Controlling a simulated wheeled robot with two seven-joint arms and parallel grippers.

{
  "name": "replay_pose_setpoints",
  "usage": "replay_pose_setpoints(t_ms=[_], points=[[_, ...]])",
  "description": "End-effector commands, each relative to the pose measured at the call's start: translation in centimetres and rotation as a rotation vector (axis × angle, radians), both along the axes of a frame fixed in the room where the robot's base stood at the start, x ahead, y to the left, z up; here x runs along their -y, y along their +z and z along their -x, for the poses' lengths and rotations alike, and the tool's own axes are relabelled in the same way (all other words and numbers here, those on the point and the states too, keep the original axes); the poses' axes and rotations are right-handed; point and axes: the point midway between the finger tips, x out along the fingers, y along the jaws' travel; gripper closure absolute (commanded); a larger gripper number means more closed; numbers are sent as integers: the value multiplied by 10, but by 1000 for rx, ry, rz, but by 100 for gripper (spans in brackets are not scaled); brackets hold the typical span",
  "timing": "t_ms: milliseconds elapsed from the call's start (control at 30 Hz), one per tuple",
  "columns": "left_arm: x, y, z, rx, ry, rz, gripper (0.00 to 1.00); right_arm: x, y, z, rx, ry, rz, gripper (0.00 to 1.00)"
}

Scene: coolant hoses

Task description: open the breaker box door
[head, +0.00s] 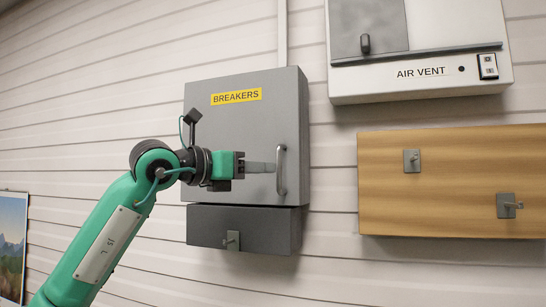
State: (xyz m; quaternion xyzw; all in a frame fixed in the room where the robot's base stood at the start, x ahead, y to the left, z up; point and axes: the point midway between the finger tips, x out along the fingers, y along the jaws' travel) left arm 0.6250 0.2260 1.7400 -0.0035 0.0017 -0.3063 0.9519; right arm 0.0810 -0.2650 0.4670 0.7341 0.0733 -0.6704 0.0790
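The grey breaker box (205,130) hangs on the wall and carries a yellow BREAKERS label (236,97). Its door looks shut. A vertical metal bar handle (282,170) stands near the right edge of the door. My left gripper (270,167) is in front of the door, its fingers pointing right with their tips close to the left side of the handle. I cannot tell if they touch it. The fingers show as one thin strip, so their gap is hidden. My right gripper is not in view.
A smaller dark grey box (265,230) with a hook (232,240) sits just under the breaker box. A white air vent unit (430,85) is at upper right. Below it is a wooden board (450,185) with two hooks. A framed picture (12,245) hangs at far left.

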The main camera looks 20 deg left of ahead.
Motion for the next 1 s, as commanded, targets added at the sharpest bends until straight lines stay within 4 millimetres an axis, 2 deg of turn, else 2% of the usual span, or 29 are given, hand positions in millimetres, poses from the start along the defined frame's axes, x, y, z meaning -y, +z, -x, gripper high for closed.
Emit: replay_pose_setpoints(t_ms=[33,233,633,667,800,833,1000], points=[[7,4,-8,-2,-2,0,68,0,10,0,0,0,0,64],[20,2,-28,-1,0,0,68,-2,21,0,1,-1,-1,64],[25,-1,-35,1,-1,1,68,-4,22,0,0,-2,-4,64],[25,-1,-35,1,0,1,70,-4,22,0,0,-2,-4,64],[25,-1,-35,1,0,1,97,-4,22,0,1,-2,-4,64],[25,-1,-35,1,0,1,100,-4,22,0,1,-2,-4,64],[25,0,-35,1,0,1,100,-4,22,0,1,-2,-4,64]])
